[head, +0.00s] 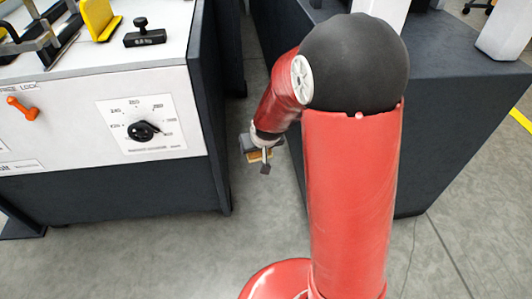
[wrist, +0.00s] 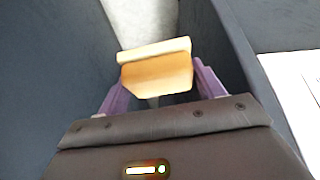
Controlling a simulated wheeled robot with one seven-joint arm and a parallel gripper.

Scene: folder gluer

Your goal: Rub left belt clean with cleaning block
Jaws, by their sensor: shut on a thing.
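My gripper (wrist: 155,85) is shut on a tan and orange block (wrist: 157,75), the cleaning block, between its two purple fingers in the wrist view. In the head view my gripper (head: 266,162) hangs at the end of my red arm, above the floor in the gap between two dark machine bodies. The block (head: 258,155) shows there only as a small tan patch. I cannot make out the left belt in either view.
A white-topped machine (head: 75,115) with a dial (head: 143,130), an orange lever (head: 20,107), a yellow part (head: 99,18) and a black weight (head: 145,35) stands at left. A dark machine body (head: 455,110) stands at right. Grey floor (head: 150,260) is clear in front.

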